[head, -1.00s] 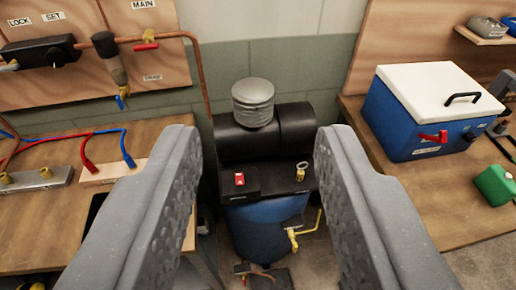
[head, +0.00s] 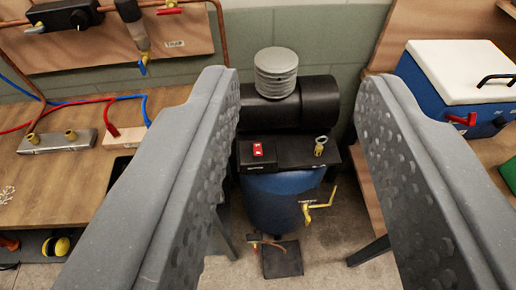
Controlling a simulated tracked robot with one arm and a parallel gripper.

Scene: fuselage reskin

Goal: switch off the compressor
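The compressor stands on the floor between two benches, with a blue tank (head: 280,198), a black motor body (head: 300,108) and a grey ribbed filter cap (head: 276,72). On its black top plate is a red rocker switch (head: 257,149) in a dark box, at the left. A brass ring fitting (head: 320,146) sits at the plate's right. A brass valve with a yellow lever (head: 316,205) is on the tank's front. My gripper (head: 298,85) is open and empty. Its two fingers frame the compressor, apart from it. The switch's position is too small to tell.
The left wooden bench (head: 62,185) carries a metal manifold (head: 58,142) and red and blue hoses. A blue cooler box with a white lid (head: 460,75) stands on the right bench. A dark pedal-like plate (head: 282,260) lies on the floor below the tank.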

